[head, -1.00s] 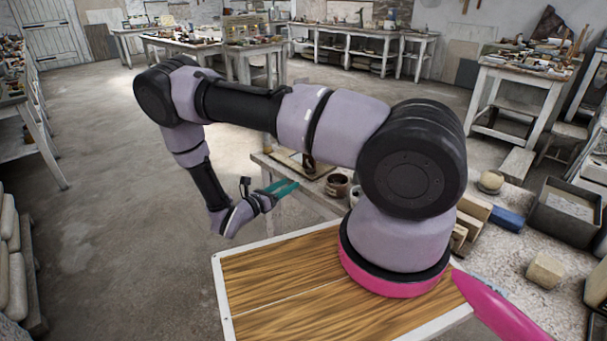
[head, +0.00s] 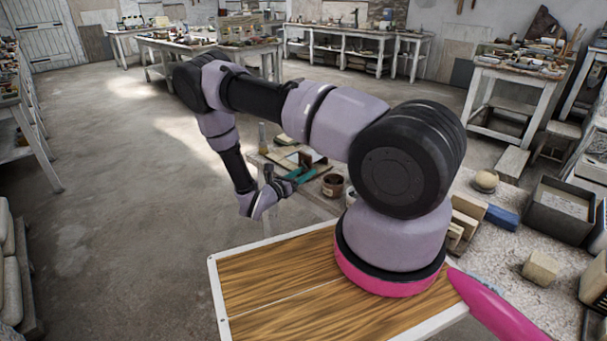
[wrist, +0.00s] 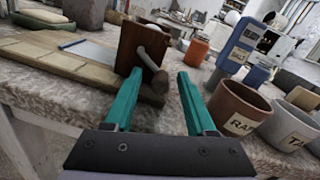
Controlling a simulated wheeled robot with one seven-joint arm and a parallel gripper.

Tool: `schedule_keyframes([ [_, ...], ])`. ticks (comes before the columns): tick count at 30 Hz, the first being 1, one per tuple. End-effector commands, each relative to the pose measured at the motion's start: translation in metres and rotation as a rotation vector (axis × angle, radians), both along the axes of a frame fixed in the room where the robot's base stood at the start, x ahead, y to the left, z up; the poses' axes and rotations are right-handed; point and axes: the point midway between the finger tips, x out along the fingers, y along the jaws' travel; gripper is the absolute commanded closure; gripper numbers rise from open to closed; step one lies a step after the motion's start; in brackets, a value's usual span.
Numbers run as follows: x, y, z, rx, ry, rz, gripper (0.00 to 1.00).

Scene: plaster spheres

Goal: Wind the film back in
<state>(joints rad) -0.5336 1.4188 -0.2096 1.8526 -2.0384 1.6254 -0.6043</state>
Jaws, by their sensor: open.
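My gripper (wrist: 157,100) is open and empty, its two teal fingers apart. In the wrist view a dark brown upright block (wrist: 131,42) stands on the bench ahead, with a grey crank-like handle (wrist: 150,66) sticking out towards me. The handle lies beyond the fingertips, roughly in line with the gap between them. The block's lower part is partly behind the left finger. In the head view my gripper (head: 298,176) is over the bench's left end, close to the small brown block (head: 305,159). I cannot make out any film for certain.
A brown labelled pot (wrist: 236,108) stands close to the right finger, with a grey labelled pot (wrist: 290,125) beyond it. A blue box (wrist: 238,42) and an orange jar (wrist: 197,50) stand behind. Pale wooden boards (wrist: 45,62) lie left of the block.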

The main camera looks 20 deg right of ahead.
Motion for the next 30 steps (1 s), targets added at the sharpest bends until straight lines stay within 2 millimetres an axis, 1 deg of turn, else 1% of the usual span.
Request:
schedule_keyframes([
  [2,-0.0001,0.0002,0.0000,0.000,0.000,0.000,0.44],
  [3,-0.0001,0.0003,0.0000,0.000,0.000,0.000,0.52],
  [5,-0.0001,0.0003,0.0000,0.000,0.000,0.000,0.74],
  [6,-0.0002,0.0004,0.0000,0.000,0.000,0.000,0.90],
  [7,-0.0002,0.0004,0.0000,0.000,0.000,0.000,1.00],
  [15,0.0000,0.0008,-0.0001,0.006,-0.016,0.000,1.00],
  [24,0.0056,0.0032,-0.0071,0.091,-0.233,0.000,1.00],
  [30,0.0059,0.0034,-0.0079,0.107,-0.265,-0.002,1.00],
])
